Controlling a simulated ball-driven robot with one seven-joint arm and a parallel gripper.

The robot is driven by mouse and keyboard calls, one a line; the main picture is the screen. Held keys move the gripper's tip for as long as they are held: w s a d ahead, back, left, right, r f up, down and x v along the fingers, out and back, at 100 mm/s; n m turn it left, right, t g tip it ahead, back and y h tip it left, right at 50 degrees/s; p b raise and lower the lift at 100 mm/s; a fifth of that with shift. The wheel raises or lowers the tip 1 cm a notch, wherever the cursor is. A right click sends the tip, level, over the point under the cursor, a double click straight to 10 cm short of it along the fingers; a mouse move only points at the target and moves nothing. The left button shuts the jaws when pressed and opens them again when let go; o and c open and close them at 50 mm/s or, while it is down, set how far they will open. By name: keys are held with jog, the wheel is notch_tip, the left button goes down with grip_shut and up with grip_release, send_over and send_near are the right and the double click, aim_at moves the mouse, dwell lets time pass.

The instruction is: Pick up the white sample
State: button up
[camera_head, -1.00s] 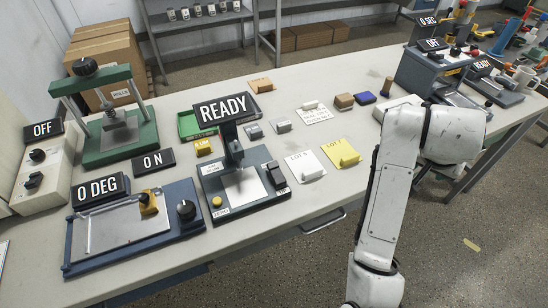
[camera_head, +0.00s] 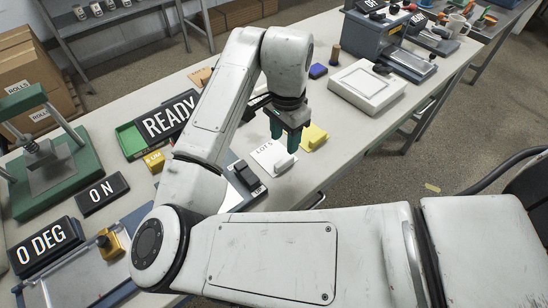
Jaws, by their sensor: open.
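The white sample (camera_head: 266,157), a flat white card labelled LOT 5 with a small pale block (camera_head: 285,163) at its edge, lies on the table. My gripper (camera_head: 285,138) points down with dark green fingertips, open and seemingly empty. In the picture the fingertips appear just above the card's upper right part. I cannot tell how high they are above it. The yellow sample (camera_head: 314,137) lies right beside the white one, partly behind the gripper.
A dark READY sign (camera_head: 170,118) stands left of the arm, by a green tray (camera_head: 131,141). My arm hides much of the middle of the table. A white framed slab (camera_head: 367,84) lies to the right, near a blue block (camera_head: 318,71).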

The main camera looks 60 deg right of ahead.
aim_at(283, 161)
notch_tip(283, 161, down, 2)
jog(key=shift+f, duration=0.1)
jog(key=shift+a+f+p, duration=0.15)
jog(key=shift+f, duration=1.25)
jog(key=shift+a+f+p, duration=0.15)
jog(key=shift+f, duration=1.2)
grip_shut()
